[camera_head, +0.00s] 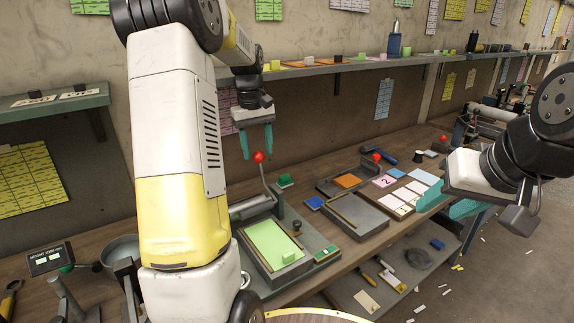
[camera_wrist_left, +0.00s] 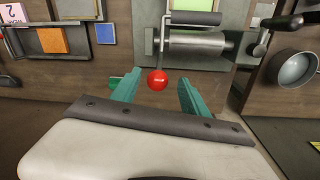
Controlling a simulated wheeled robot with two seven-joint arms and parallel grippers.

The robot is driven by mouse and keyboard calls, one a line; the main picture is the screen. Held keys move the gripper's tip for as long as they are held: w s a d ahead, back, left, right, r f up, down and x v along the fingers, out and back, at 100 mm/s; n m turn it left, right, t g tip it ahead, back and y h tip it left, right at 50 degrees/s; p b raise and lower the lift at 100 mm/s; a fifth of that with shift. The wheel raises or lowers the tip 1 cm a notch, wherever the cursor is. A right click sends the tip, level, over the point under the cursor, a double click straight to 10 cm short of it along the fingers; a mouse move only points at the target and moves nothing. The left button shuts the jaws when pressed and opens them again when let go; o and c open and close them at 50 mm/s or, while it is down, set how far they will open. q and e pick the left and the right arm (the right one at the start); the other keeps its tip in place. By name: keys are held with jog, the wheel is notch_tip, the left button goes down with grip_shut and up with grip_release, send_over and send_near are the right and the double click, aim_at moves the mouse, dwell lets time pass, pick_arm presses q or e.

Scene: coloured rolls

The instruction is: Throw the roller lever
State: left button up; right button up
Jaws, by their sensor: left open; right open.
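The roller lever is a metal rod with a red ball knob (camera_head: 259,157), standing upright beside a metal roller (camera_head: 250,206) on the bench. My left gripper (camera_head: 258,145) is open, with teal fingers hanging just above and around the height of the red knob. In the left wrist view the red knob (camera_wrist_left: 157,80) lies between the two open fingers (camera_wrist_left: 158,92), nearer the left one; contact is not visible. The roller (camera_wrist_left: 200,43) shows beyond it. My right gripper (camera_head: 455,205) is open at the right, away from the lever, its fingers partly hidden.
A green sheet (camera_head: 275,245) lies on the press bed in front of the roller. A wall shelf (camera_head: 340,66) runs behind. A metal bowl (camera_head: 122,247) sits at left.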

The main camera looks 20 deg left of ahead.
aim_at(260, 166)
pick_arm(q)
jog(key=shift+w+f, duration=0.3)
jog(key=shift+f, duration=0.4)
notch_tip(260, 166, down, 7)
jog(key=shift+w+d+r, duration=0.1)
jog(key=shift+w+d, duration=0.05)
grip_shut()
dwell(1.0)
